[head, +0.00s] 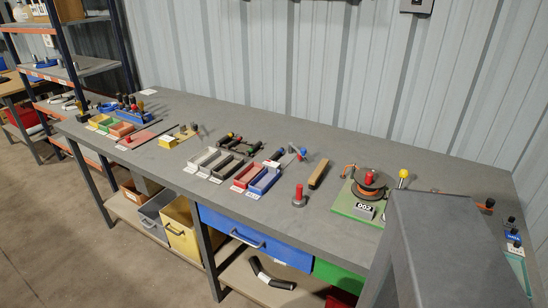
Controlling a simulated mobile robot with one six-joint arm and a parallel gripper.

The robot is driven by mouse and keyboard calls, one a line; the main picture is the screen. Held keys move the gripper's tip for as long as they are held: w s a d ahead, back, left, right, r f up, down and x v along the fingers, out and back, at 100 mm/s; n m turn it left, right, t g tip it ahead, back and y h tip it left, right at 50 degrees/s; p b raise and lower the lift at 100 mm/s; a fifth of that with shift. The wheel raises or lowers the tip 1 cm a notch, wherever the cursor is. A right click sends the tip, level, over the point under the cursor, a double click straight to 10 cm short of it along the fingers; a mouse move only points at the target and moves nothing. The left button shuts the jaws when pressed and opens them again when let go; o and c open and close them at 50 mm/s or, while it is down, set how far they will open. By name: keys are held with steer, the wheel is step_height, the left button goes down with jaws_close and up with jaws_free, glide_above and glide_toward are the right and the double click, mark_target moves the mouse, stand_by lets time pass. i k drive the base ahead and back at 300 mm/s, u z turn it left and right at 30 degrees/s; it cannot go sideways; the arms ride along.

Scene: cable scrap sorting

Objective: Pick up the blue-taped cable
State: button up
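Several short dark cable pieces lie on the grey workbench (330,220), behind the row of small trays. One piece with blue on it (277,155) lies behind the red and blue trays; it may be the blue-taped cable, but it is too small to be sure. Other pieces (230,138) beside it to the left show dark and reddish parts. My gripper is not in view, so what it holds cannot be seen.
Dark-grey trays (228,167), a red tray (245,176) and a blue tray (265,181) stand mid-bench. A red-topped post (299,197), a wooden block (318,174) and a cable spool on a green base (350,205) stand to the right. A grey block covers the lower right.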

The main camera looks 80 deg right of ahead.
mark_target(279, 152)
steer(key=u, duration=0.1)
steer(key=k, duration=0.85)
steer(key=z, duration=0.2)
